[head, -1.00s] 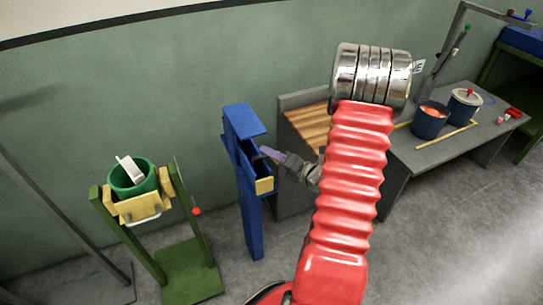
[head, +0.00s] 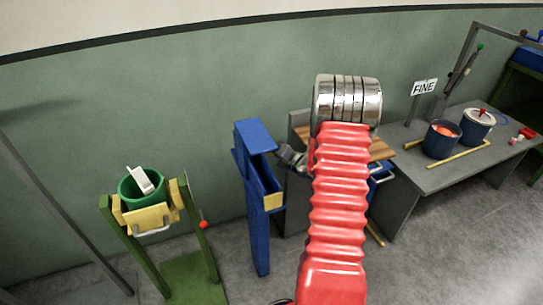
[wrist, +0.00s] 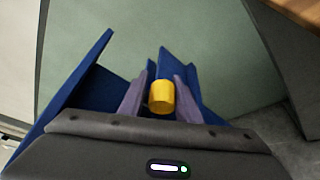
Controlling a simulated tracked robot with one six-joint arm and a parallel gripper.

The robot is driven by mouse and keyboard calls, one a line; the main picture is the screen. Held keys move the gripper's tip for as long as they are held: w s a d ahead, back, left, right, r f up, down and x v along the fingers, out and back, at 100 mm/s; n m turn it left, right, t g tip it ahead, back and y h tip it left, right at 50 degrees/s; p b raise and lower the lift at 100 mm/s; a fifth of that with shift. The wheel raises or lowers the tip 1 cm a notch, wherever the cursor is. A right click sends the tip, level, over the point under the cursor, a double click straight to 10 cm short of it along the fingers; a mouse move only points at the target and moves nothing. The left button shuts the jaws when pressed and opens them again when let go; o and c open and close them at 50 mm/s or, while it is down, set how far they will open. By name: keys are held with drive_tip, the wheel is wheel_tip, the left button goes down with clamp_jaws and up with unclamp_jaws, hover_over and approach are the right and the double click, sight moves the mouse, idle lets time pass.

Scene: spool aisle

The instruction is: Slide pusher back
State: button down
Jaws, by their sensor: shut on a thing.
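The blue stand (head: 253,212) is upright left of my arm, with a raised hood and a channel ending in a yellow block (head: 273,201). In the wrist view, a yellow round knob (wrist: 161,97), which I take to be the pusher's, sits between the two purple-grey fingers of my gripper (wrist: 159,94). The fingers are shut on it, with blue walls of the stand (wrist: 72,85) around them. In the head view, my gripper (head: 281,156) is at the right side of the stand under the hood; its fingertips and the knob are hidden.
A green frame (head: 195,235) with a green bucket (head: 133,190) stands to the left. A grey table (head: 455,165) to the right carries a blue pot (head: 442,140), a lidded pot (head: 477,125) and yellow rods. A "FINE" sign (head: 424,87) is behind. The green wall is close behind the stand.

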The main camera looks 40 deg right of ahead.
drive_tip(key=shift+w+d+f, duration=0.1)
drive_tip(key=shift+f, duration=0.4)
drive_tip(key=c, duration=1.6)
unclamp_jaws()
drive_tip(key=shift+o, duration=1)
drive_tip(key=shift+w+r, duration=0.1)
drive_tip(key=shift+r, duration=0.1)
